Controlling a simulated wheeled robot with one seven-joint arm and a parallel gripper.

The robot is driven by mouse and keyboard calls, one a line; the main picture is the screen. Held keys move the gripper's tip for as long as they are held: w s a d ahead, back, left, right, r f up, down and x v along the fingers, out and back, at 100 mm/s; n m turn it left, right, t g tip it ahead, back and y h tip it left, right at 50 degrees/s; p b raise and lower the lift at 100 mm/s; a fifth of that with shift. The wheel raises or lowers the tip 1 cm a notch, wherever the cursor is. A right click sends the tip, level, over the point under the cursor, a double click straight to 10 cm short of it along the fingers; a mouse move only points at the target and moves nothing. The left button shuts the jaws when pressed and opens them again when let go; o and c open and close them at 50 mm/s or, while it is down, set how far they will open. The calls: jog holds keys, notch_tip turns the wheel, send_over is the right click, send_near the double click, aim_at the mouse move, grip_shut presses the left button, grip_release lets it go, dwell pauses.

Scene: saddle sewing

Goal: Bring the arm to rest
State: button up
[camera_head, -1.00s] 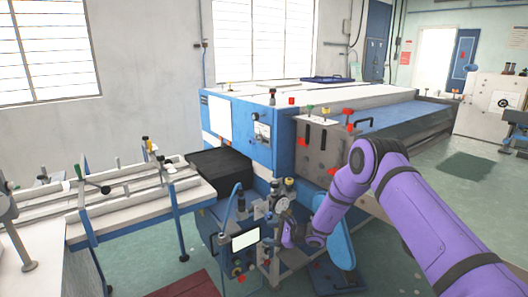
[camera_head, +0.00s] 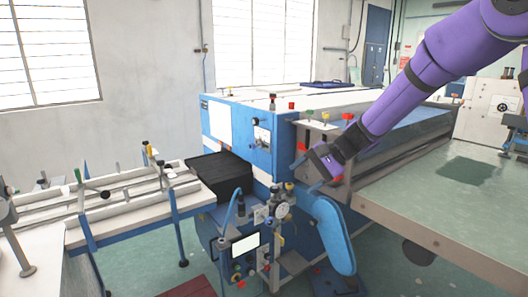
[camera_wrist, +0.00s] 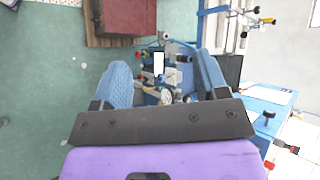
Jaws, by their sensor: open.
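My purple arm reaches in from the upper right in the head view. My gripper (camera_head: 302,166) is in front of the blue and grey machine (camera_head: 268,140), pointing down to the left. In the wrist view my gripper (camera_wrist: 162,82) shows its two blue fingers spread apart. Nothing is held between them. Below the gap the wrist view shows the small control unit with gauges and a white screen (camera_wrist: 159,63). Whether the fingers touch the machine cannot be told.
A blue rounded pad (camera_head: 333,238) stands below my gripper. The control unit (camera_head: 245,245) is low at centre. A white table with clamps (camera_head: 120,205) is at left. A worktop with a brown edge (camera_head: 425,235) lies at right. Green floor shows between them.

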jog(key=s+d+r+n+h, duration=0.1)
jog(key=s+d+r+h, duration=0.15)
jog(key=s, duration=0.25)
jog(key=s+d+r+n+t+h, duration=0.1)
jog(key=s+d+r+n, duration=0.1)
jog(key=s+d+r, duration=0.3)
jog(key=s+d+r+n+h, duration=0.1)
jog(key=s+d+r, duration=0.1)
jog(key=s, duration=0.4)
jog(key=s+d+n+t+h, duration=0.1)
jog(key=s+d+h, duration=0.1)
jog(key=s+d, duration=0.3)
jog(key=s+d+r+n+t+h, duration=0.1)
jog(key=s+d, duration=0.4)
jog(key=s, duration=0.7)
jog(key=shift+s+r+t+h, duration=0.25)
jog(key=shift+t+h, duration=0.55)
jog(key=shift+h, duration=0.45)
jog(key=shift+o, duration=0.2)
